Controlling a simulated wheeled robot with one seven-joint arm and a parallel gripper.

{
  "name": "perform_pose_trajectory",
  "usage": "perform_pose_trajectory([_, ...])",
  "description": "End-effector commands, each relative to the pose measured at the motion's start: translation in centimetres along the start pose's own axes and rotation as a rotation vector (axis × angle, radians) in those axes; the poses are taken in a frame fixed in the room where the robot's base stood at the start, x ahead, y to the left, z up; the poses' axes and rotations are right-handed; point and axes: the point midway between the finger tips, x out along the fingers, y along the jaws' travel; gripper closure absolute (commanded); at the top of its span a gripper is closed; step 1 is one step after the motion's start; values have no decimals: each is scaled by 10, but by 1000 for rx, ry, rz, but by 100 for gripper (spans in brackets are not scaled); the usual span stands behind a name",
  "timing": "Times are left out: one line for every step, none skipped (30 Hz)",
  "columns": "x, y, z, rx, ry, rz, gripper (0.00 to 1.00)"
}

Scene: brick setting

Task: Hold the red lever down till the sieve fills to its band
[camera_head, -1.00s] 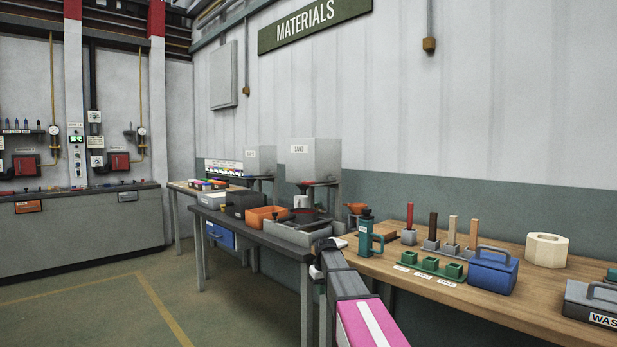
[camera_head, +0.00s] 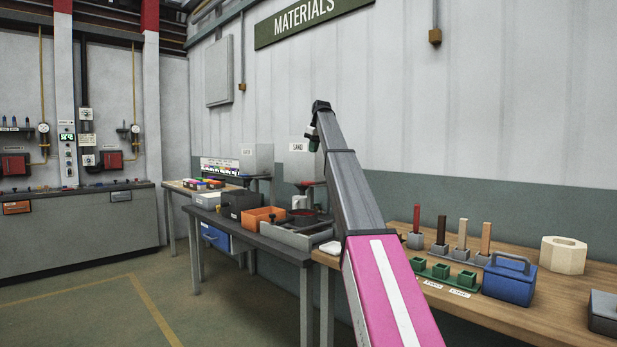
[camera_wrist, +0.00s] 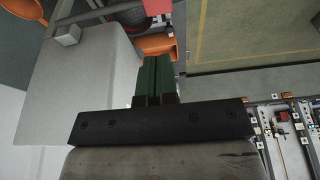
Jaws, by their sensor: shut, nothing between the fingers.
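The sand hopper (camera_head: 301,163) is a grey box labelled SAND on a stand over the dark bench. A small red part (camera_head: 305,184) under it looks like the lever, but it is too small to be sure. A dark red round pan (camera_head: 302,215) below looks like the sieve; its fill level and band cannot be made out. My gripper (camera_head: 314,145) is up in front of the hopper's upper right, above the lever. In the wrist view its green fingers (camera_wrist: 157,65) are shut and empty, beside a large grey hopper face (camera_wrist: 85,85).
An orange bin (camera_head: 262,216) and a dark box (camera_head: 240,203) stand left on the dark bench (camera_head: 262,242). A second hopper (camera_head: 263,160) stands further left. The wooden bench at right holds a blue toolbox (camera_head: 509,280) and green cups (camera_head: 443,271). An orange object (camera_wrist: 155,45) lies beyond my fingers.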

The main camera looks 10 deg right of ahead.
Motion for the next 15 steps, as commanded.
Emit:
perform_pose_trajectory([-6, 1, -3, -4, 1, 0, 100])
perform_pose_trajectory([-8, 1, -3, -6, 1, 0, 100])
perform_pose_trajectory([-9, 1, -4, -7, 1, -1, 100])
perform_pose_trajectory([-9, 1, -3, -7, 2, -1, 100])
perform_pose_trajectory([-9, 1, -3, -7, 2, -1, 100])
perform_pose_trajectory([-9, 1, -3, -7, 2, -1, 100])
perform_pose_trajectory([-9, 1, -3, -7, 2, -1, 100])
perform_pose_trajectory([-9, 1, -3, -7, 2, -1, 100])
perform_pose_trajectory([-8, 1, -3, -6, 2, 0, 100])
perform_pose_trajectory([-8, 1, -3, -6, 2, 0, 100])
perform_pose_trajectory([-8, 1, -3, -6, 2, 0, 100])
perform_pose_trajectory([-8, 1, -3, -6, 2, 0, 100])
perform_pose_trajectory([-7, 1, -3, -6, 2, 0, 100])
perform_pose_trajectory([-6, 1, -3, -6, 2, 0, 100])
perform_pose_trajectory([-3, 1, -3, -6, 2, 0, 100])
